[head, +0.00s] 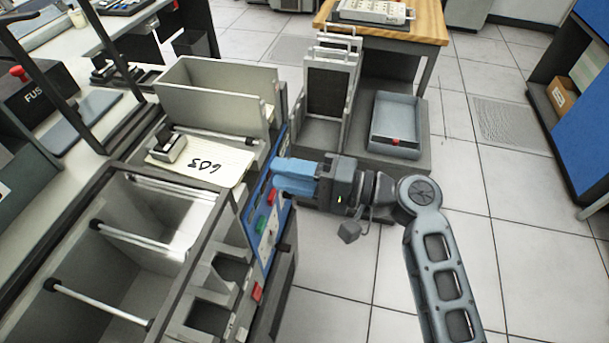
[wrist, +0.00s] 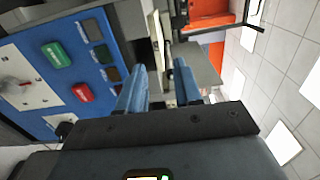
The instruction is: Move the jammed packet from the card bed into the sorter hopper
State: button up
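A cream card packet (head: 215,163) with large black handwriting lies flat on the card bed of the grey machine. A small dark and silver block (head: 168,148) sits on its left end. A beige open-topped bin (head: 210,97), which looks like the hopper, stands just behind the packet. My gripper (head: 283,176) has blue fingers and is to the right of the packet, beside the machine's blue control panel (head: 262,215). In the wrist view, the fingers of my gripper (wrist: 160,82) are apart with nothing seen held between them.
Green button (wrist: 56,54) and red button (wrist: 82,92) are on the panel near my gripper. Deep open pockets (head: 110,250) with rods lie in front of the bed. A rack (head: 333,85) and blue-grey tray (head: 397,128) stand behind right. Floor is clear at right.

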aim_at(247, 166)
jog(key=shift+b+x, duration=0.95)
jog(key=shift+x, duration=4.05)
jog(key=shift+c, duration=0.4)
grip_shut()
jog(key=shift+f+n+g+b, duration=0.1)
jog(key=shift+n+g+b, duration=0.2)
jog(key=shift+g+b, duration=0.2)
jog(key=shift+g, duration=0.3)
jog(key=s+f+p+v, duration=0.1)
jog(key=s+p+v, duration=0.1)
jog(key=v, duration=2.5)
jog(key=shift+s+p, duration=0.25)
jog(key=shift+p, duration=0.5)
